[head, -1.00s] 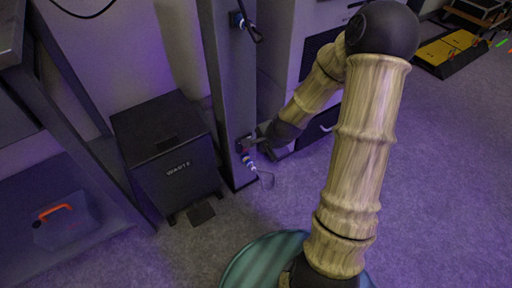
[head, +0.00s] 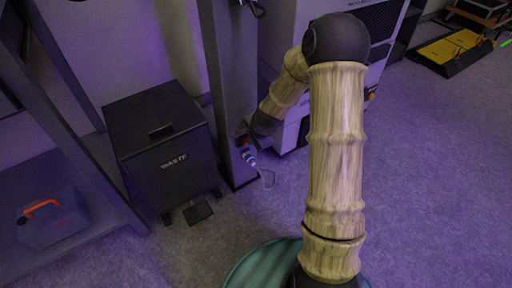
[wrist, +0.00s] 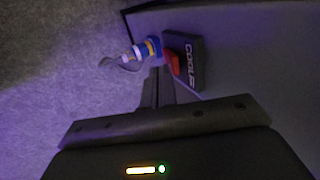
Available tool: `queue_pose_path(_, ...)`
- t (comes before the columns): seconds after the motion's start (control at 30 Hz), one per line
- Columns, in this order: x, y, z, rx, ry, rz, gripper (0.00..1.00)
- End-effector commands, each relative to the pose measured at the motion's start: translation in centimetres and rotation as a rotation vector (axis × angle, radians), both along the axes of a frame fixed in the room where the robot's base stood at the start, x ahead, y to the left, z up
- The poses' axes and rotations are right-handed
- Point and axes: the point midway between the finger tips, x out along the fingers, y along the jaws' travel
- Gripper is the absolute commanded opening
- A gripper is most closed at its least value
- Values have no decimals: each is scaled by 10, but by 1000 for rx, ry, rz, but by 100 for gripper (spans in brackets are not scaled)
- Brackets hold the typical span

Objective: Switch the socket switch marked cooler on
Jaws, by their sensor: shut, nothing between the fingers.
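The dark socket box (wrist: 186,62) with a partly covered label reading "COOL" sits low on the post in the wrist view. Its red switch (wrist: 173,63) is on the side facing my fingers; whether it is on or off cannot be told. A blue, white and yellow plug (wrist: 146,50) with a grey cable is beside it. My gripper (wrist: 160,72) is shut and empty, its fingertips at or very near the red switch; contact cannot be told. In the head view the socket box (head: 242,141) shows small above the plug (head: 249,157), and my wrist hides the fingers.
The grey post (head: 229,90) carries the socket near the floor. A large grey cabinet (head: 285,40) stands behind my arm.

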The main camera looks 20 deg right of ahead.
Motion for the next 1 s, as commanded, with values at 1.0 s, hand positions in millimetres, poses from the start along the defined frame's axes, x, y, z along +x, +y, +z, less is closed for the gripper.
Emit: queue_pose_path(1.0,12,3,8,1,0,-2,0)
